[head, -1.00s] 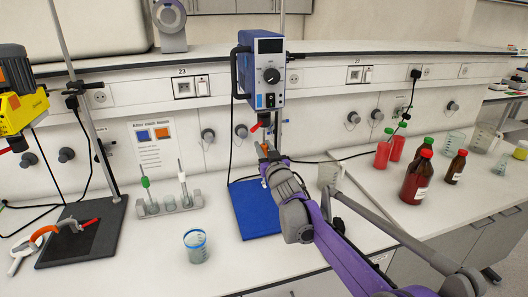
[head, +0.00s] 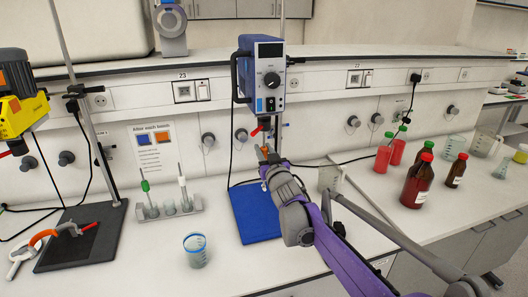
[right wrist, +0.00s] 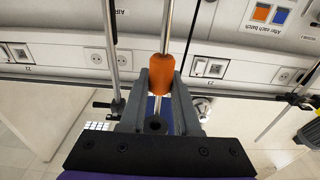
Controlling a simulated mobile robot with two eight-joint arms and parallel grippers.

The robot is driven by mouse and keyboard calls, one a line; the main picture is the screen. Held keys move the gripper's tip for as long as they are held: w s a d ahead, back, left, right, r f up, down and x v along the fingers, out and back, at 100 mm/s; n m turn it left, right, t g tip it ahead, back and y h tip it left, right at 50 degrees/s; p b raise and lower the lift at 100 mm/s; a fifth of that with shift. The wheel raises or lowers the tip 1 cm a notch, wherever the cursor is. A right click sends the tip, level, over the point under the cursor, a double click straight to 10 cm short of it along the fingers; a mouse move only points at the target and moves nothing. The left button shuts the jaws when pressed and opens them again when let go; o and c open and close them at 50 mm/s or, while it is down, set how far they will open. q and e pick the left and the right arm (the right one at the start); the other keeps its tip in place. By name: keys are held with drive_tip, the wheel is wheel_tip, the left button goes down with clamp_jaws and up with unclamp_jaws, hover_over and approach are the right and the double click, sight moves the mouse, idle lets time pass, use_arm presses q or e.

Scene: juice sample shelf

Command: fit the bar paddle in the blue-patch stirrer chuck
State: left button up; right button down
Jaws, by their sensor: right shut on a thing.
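My right gripper (head: 266,152) is just below the stirrer. In the right wrist view its two fingers (right wrist: 160,98) are shut on the orange sleeve (right wrist: 163,72) of a thin metal shaft, which I take as the bar paddle. The shaft runs on upward past the sleeve; I cannot tell whether it meets the chuck. The paddle's lower end is hidden. My left gripper is out of view.
A rack (head: 170,211) holds a green-collared and a white-collared shaft. A beaker (head: 196,251) stands in front. A blue base plate (head: 255,222) lies below the stirrer. A yellow stirrer (head: 20,105) stands at left. Red and brown bottles (head: 417,182) stand at right.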

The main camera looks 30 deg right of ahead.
sight(264, 139)
drive_tip(key=shift+r, duration=1)
idle(0.4)
drive_tip(key=shift+s+r, duration=0.1)
drive_tip(key=shift+r+p, duration=0.35)
drive_tip(key=shift+r, duration=0.5)
drive_tip(key=c, duration=0.5)
unclamp_jaws()
drive_tip(key=shift+c, duration=0.2)
drive_tip(key=shift+s, duration=0.1)
